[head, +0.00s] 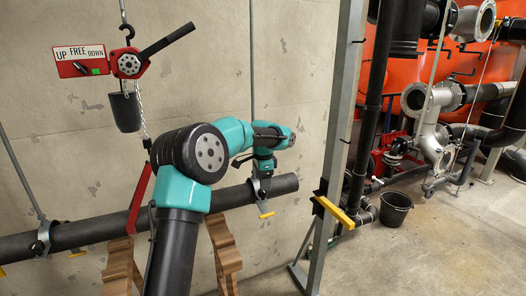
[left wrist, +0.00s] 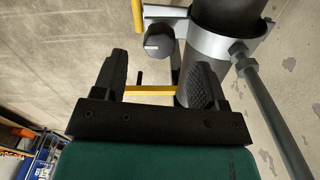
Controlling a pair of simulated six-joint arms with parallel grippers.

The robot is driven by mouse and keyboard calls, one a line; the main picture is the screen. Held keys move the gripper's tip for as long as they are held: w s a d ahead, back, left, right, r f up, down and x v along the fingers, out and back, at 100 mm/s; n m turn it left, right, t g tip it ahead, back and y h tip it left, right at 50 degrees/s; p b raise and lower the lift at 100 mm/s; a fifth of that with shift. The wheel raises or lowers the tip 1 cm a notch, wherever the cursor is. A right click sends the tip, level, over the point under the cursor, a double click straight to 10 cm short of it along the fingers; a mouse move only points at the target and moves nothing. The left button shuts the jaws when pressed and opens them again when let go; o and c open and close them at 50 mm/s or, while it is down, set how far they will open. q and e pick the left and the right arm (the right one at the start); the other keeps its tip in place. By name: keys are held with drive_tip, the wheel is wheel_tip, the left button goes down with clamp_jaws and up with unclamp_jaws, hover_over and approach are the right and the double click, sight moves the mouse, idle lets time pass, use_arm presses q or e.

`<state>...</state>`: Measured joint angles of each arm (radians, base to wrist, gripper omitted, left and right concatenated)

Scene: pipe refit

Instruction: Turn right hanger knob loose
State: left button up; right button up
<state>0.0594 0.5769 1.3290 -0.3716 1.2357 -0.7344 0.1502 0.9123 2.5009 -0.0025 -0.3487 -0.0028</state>
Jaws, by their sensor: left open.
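The right hanger (head: 258,187) is a grey clamp around the black pipe (head: 284,184), hung from a rod. In the left wrist view, the hanger's clamp (left wrist: 222,43) carries a dark, faceted knob (left wrist: 158,43) with a small white mark. My left gripper (head: 264,167) is just above the hanger in the head view and hides part of it. In the left wrist view my left gripper (left wrist: 159,64) is open and empty. The knob appears between and beyond its fingertips; no contact shows. My right gripper is in neither view.
A yellow handle (head: 266,215) hangs below the right hanger. The left hanger (head: 40,242) holds the same pipe. A red hoist (head: 127,64) with a chain hangs at upper left. A grey post (head: 338,130) and a black bucket (head: 395,209) stand to the right.

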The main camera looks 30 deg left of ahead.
use_arm(q)
wheel_tip(320, 180, up, 13)
drive_tip(key=shift+r, duration=0.15)
idle(0.6)
